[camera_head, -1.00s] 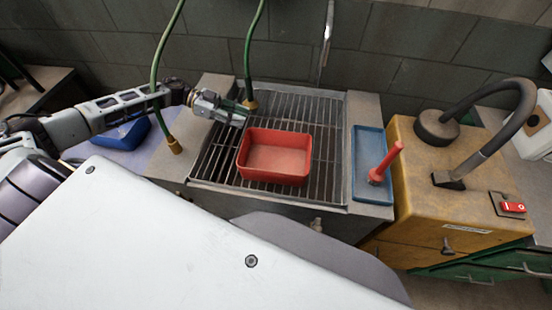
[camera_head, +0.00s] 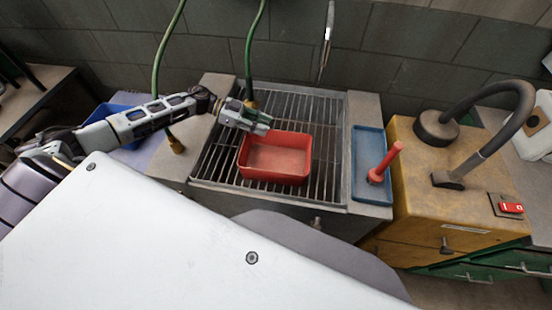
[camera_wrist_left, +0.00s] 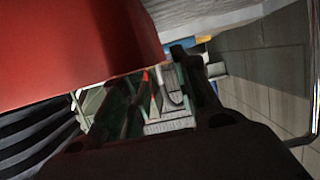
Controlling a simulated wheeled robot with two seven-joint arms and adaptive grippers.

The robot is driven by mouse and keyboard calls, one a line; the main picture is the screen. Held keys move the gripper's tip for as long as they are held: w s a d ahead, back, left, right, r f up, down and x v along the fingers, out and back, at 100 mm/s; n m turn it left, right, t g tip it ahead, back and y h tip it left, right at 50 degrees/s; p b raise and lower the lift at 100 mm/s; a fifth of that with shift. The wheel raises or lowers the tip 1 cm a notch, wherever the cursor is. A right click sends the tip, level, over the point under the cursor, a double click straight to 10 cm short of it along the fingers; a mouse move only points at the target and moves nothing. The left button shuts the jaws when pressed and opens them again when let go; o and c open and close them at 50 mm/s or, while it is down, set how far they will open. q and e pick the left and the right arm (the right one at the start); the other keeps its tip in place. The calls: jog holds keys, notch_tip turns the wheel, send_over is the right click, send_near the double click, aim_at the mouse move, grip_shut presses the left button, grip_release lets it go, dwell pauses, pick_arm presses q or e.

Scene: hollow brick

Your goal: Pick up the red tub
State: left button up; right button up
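The red tub (camera_head: 275,158) is an open rectangular box sitting upright on the slatted metal grate of the sink bench. In the left wrist view its red wall (camera_wrist_left: 70,45) fills the upper left, very close. My left gripper (camera_head: 264,122) is at the tub's back left corner, just above rim height in the head view. Its dark fingers (camera_wrist_left: 158,100) stand apart in the wrist view, with nothing held between them. I cannot tell whether a finger touches the tub. My right gripper is in neither view.
Green hoses (camera_head: 249,50) hang behind the grate (camera_head: 325,125). A blue tray (camera_head: 365,150) with a red-handled tool (camera_head: 385,165) lies right of it. A yellow cabinet (camera_head: 425,165) with a curved black duct (camera_head: 495,125) stands further right. A blue container (camera_head: 103,112) is at left.

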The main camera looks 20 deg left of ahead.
aim_at(278, 131)
pick_arm(q)
jog(key=shift+w+d+f, duration=0.1)
jog(key=shift+d+f, duration=0.05)
jog(key=shift+d, duration=0.1)
jog(key=shift+d, duration=0.1)
jog(key=shift+p+x, duration=0.45)
jog(key=shift+x, duration=2.05)
grip_shut()
